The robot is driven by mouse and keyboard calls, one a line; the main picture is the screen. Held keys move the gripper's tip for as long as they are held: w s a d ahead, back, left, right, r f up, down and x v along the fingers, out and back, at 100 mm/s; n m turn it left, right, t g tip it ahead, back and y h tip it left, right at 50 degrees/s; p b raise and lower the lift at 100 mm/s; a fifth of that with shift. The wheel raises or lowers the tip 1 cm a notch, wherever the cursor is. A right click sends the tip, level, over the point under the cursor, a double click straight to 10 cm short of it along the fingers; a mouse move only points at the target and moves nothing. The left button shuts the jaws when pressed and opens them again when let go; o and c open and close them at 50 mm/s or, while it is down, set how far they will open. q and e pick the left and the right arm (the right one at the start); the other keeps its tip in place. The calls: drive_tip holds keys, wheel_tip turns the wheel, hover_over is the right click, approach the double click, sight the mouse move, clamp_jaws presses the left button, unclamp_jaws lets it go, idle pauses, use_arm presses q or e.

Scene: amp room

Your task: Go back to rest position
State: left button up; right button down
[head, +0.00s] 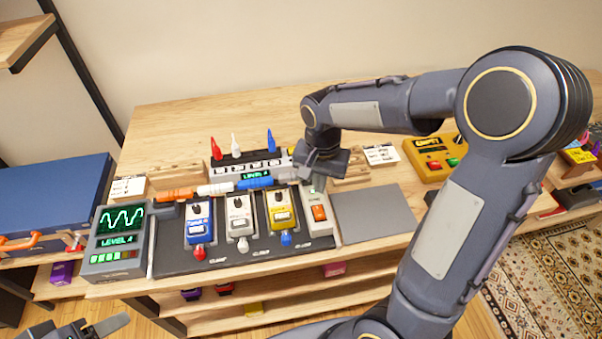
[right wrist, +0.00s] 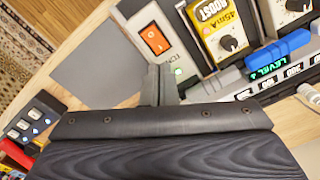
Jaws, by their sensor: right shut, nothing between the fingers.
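My right gripper (head: 317,183) is at the right end of the pedal row, beside the white power box with the orange switch (head: 319,213). In the right wrist view its fingers (right wrist: 160,84) are together with nothing between them, close to the box's lower edge and a green light. My right arm crosses the right half of the head view. Part of my left gripper (head: 90,328) shows at the bottom left corner, cut off by the frame, so its opening is unclear.
Blue, white and yellow pedals (head: 278,213) stand on a dark board. A level-display unit (head: 255,175) with coloured plugs sits behind. A scope box (head: 115,236) is left, a blue case (head: 50,198) farther left, and a yellow box (head: 430,158) right. A grey mat (head: 372,212) is bare.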

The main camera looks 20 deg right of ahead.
drive_tip(key=s+a+r+n+t+y, duration=0.2)
drive_tip(key=s+r+n, duration=0.1)
drive_tip(key=s, duration=0.5)
drive_tip(key=s+a+r+n+t+y, duration=0.1)
drive_tip(key=s+a+r+n+t, duration=0.1)
drive_tip(key=s, duration=0.7)
wheel_tip(320, 180, up, 2)
drive_tip(key=shift+r+n+t+y, duration=0.1)
drive_tip(key=shift+n+t+y, duration=0.3)
drive_tip(key=shift+n+t, duration=0.45)
